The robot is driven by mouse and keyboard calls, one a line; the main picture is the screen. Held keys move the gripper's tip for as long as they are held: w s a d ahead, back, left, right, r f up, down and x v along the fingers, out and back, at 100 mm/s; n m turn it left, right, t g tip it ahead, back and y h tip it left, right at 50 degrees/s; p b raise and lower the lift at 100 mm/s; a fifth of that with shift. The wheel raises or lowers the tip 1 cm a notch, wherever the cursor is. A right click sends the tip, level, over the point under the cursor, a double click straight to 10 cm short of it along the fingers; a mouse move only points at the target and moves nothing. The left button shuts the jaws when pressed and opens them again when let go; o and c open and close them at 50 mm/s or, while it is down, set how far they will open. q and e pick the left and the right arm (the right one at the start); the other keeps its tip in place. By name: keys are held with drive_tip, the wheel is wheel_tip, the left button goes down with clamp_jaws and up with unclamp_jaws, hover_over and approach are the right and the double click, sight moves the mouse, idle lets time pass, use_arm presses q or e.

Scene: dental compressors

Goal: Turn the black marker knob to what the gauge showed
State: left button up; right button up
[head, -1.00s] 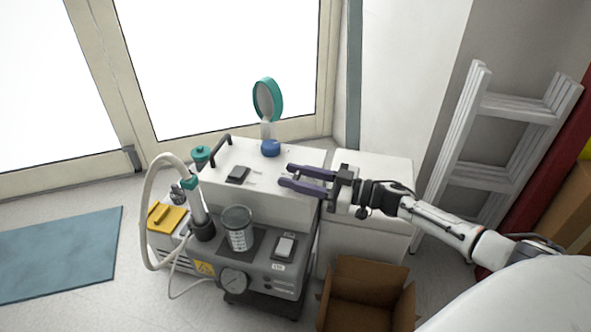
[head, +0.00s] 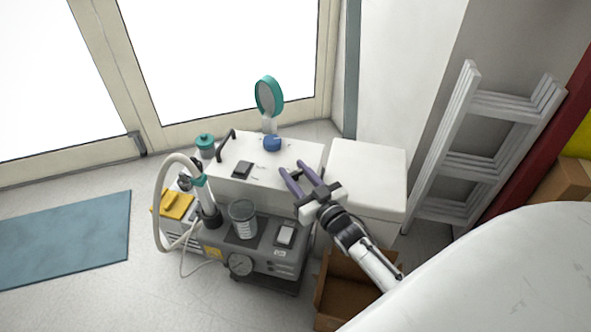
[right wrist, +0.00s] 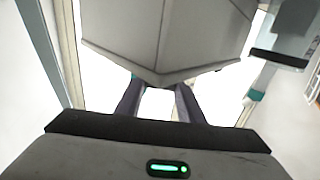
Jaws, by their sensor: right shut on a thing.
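The gauge (head: 240,264) is a round dial low on the front of the grey compressor (head: 262,257); its reading is too small to make out. A small black block (head: 242,170) lies on the white top (head: 225,187); I cannot tell if it is the black marker knob. My right gripper (head: 291,167) is over the right part of that top, right of the block and apart from it. Its fingers show a gap, and what they hold cannot be made out. In the right wrist view its fingers (right wrist: 158,98) point at a grey box-like body (right wrist: 165,40). My left gripper is out of view.
A teal-rimmed mirror (head: 269,97) stands behind a blue knob (head: 272,144). A clear cup (head: 243,219) and a pale hose (head: 160,215) are at the front left. A white cabinet (head: 370,165) and an open cardboard box (head: 335,303) are at the right.

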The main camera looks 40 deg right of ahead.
drive_tip(key=shift+h, duration=0.3)
drive_tip(key=o, duration=1.1)
drive_tip(key=shift+c, duration=0.2)
drive_tip(key=shift+s, duration=0.1)
drive_tip(key=shift+s, duration=0.35)
use_arm(q)
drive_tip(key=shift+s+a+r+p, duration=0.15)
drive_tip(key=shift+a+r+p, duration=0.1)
drive_tip(key=shift+p, duration=1)
use_arm(e)
drive_tip(key=s+a, duration=0.1)
drive_tip(key=s, duration=0.8)
drive_tip(key=shift+s, duration=0.2)
